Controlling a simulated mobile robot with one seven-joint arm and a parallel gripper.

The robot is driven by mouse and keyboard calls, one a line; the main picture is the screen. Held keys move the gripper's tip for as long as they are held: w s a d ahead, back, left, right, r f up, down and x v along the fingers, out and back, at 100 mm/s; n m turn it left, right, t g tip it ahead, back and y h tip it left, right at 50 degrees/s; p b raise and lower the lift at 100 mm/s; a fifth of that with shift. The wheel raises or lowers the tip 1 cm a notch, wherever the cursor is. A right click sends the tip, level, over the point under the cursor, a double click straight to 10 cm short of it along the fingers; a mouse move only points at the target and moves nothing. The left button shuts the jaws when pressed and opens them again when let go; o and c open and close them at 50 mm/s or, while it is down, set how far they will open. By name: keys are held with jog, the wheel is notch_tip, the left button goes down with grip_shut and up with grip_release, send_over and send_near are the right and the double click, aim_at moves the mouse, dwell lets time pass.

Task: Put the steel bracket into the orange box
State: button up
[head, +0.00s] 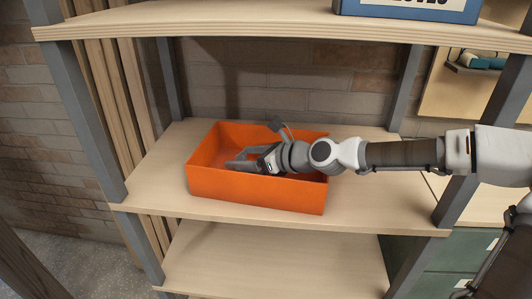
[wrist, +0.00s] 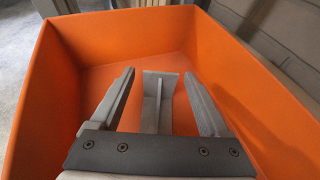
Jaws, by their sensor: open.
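The orange box (head: 255,190) stands on the middle shelf in the head view, and its walls surround the wrist view (wrist: 165,37). My gripper (head: 232,165) reaches over the box's right side and down into the box. In the wrist view my gripper (wrist: 160,90) is open, with its two fingers apart. The grey steel bracket (wrist: 158,97) is inside the box, seen between the fingers with a gap on both sides. Its lower end is hidden behind the gripper body. In the head view I cannot make the bracket out.
The wooden middle shelf (head: 160,170) has free room left of the box. An upper shelf (head: 270,25) hangs above the arm and carries a blue box (head: 410,10). Grey posts (head: 80,110) stand at the shelf corners. A lower shelf (head: 270,265) is empty.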

jog(key=p+v, duration=0.2)
jog(key=v, duration=0.6)
jog(key=shift+r, duration=0.1)
